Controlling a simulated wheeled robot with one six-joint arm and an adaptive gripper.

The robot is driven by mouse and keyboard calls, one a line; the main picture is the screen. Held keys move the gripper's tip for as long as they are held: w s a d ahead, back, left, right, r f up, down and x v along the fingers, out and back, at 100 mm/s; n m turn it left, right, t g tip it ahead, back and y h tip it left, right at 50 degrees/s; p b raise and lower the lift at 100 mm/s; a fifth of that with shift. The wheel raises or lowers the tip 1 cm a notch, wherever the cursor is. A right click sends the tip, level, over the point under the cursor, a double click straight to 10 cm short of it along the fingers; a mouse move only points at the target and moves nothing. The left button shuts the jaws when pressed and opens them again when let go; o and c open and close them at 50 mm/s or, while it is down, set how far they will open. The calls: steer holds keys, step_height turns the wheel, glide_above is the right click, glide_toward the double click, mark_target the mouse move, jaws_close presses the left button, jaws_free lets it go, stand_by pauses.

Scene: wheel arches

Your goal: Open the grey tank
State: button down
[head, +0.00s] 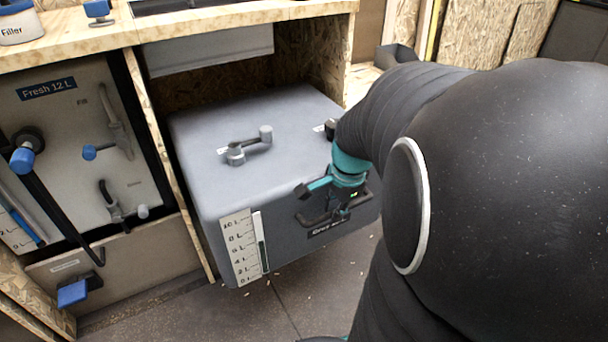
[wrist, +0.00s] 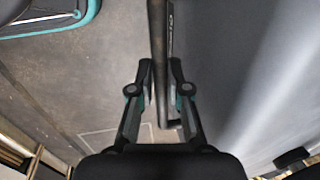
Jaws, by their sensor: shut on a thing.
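The grey tank (head: 255,185) is a big box with rounded edges, standing partly out of its bay under the wooden counter. Its front carries a white litre scale (head: 240,250), a dark label and a dark bar handle (head: 310,218). A grey lever (head: 245,147) and a dark knob are on its top. My gripper (head: 333,200) is at the front handle, with its fingers closed around the bar. In the wrist view the bar (wrist: 158,25) runs between the fingertips (wrist: 161,68), beside the tank's face (wrist: 240,70). My arm hides the tank's right end.
The fresh tank (head: 80,130) with blue-tipped levers stands in the left bay. A wooden post (head: 165,160) separates the bays. The wooden counter (head: 200,22) overhangs above. The floor (head: 290,300) in front of the tank is clear apart from small chips.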

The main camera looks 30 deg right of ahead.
steer(key=shift+w+d+r, duration=0.15)
steer(key=shift+d, duration=0.1)
steer(key=c, duration=1.1)
jaws_free()
steer(key=shift+c, duration=0.2)
steer(key=shift+a, duration=0.1)
step_height(320, 180, up, 12)
steer(key=s, duration=0.2)
steer(key=shift+s, duration=0.2)
